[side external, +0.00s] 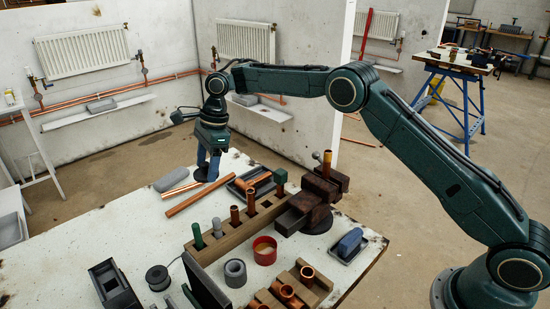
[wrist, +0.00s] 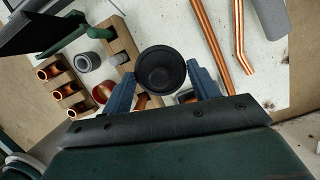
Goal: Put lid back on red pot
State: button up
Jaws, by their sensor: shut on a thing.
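The red pot (side external: 265,256) stands open on the white bench top, right of the long wooden block, with something tan inside. In the wrist view the red pot (wrist: 101,94) shows only in part, beside the left finger. A round black lid (wrist: 160,60) is between the two blue fingers of my gripper (wrist: 161,72), which is shut on it. In the side view my gripper (side external: 208,165) points down near the bench's far edge, well away from the pot, with the dark lid (side external: 201,178) at its fingertips.
A wooden block (side external: 236,236) with upright copper pieces stands between my gripper and the pot. Copper pipes (side external: 192,197) and a grey tray (side external: 247,186) lie near the gripper. A dark vise (side external: 305,208) stands right of the block. Copper fittings (side external: 307,273) sit in front of the pot.

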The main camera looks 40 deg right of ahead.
jog(key=shift+s+a+r, duration=0.1)
jog(key=shift+s+r, duration=0.05)
jog(key=shift+s, duration=0.4)
jog(key=shift+s+a+r, duration=0.1)
jog(key=shift+s+r, duration=0.05)
jog(key=shift+s, duration=0.35)
jog(key=s+d, duration=0.2)
jog(key=s, duration=1.3)
notch_tip(320, 180, down, 6)
jog(key=s, duration=0.2)
jog(key=shift+d+r, duration=0.15)
jog(key=shift+d, duration=0.25)
jog(key=shift+f, duration=3.2)
jog(key=shift+f, duration=0.15)
